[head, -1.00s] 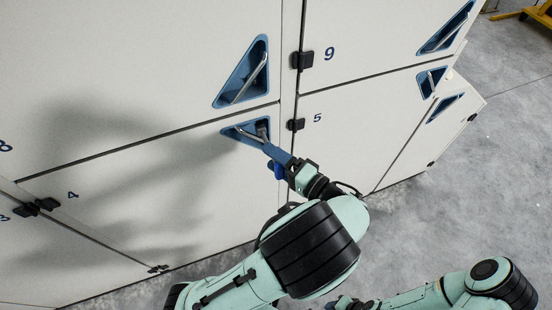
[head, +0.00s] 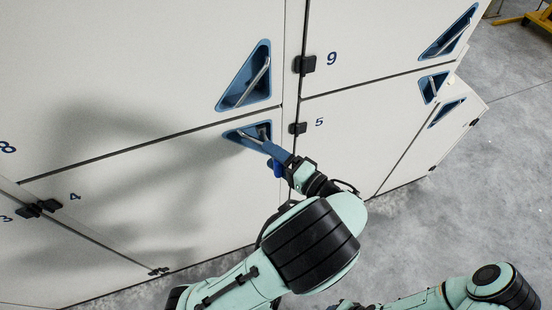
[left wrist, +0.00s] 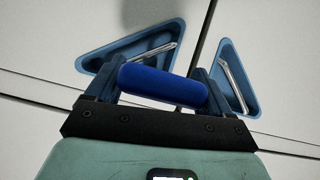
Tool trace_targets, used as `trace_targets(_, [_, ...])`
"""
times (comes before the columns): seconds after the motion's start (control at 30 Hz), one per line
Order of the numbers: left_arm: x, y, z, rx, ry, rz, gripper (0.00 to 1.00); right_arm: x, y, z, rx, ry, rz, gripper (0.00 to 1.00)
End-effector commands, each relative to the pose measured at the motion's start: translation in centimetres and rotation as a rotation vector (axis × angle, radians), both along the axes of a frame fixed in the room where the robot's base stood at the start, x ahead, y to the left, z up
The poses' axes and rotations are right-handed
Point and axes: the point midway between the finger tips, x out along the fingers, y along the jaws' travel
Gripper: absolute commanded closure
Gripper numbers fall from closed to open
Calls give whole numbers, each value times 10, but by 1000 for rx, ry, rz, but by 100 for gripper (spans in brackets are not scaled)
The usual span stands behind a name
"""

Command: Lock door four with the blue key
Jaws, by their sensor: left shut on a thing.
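Door four (head: 130,215) is the cream panel marked 4 at its left; it looks shut. Its blue triangular recess (head: 238,131) with a silver handle is at the upper right corner. My left gripper (head: 281,155) is just in front of that corner. In the left wrist view, my left gripper (left wrist: 160,90) is shut on the blue key (left wrist: 163,86), whose thick rounded blue handle lies across between the fingers. A bit of the key shows below the fingers in the head view (head: 277,169). The key's tip and any keyhole are hidden.
Door five (head: 350,140) is to the right, door nine (head: 380,50) above it. Another blue recess (head: 245,80) is just above door four's. Black hinges (head: 305,64) stand out along the seam. My right arm is low at right, over open grey floor (head: 480,190).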

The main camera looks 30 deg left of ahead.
Motion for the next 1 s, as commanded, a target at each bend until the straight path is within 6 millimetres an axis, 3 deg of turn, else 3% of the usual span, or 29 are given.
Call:
trace_targets(0.77, [6, 7, 1, -1, -4, 0, 81, 0, 0, 1, 0, 0, 0, 63])
trace_targets(1.0, [5, 7, 0, -72, -85, 1, 81, -5, 0, -7, 0, 6, 0, 63])
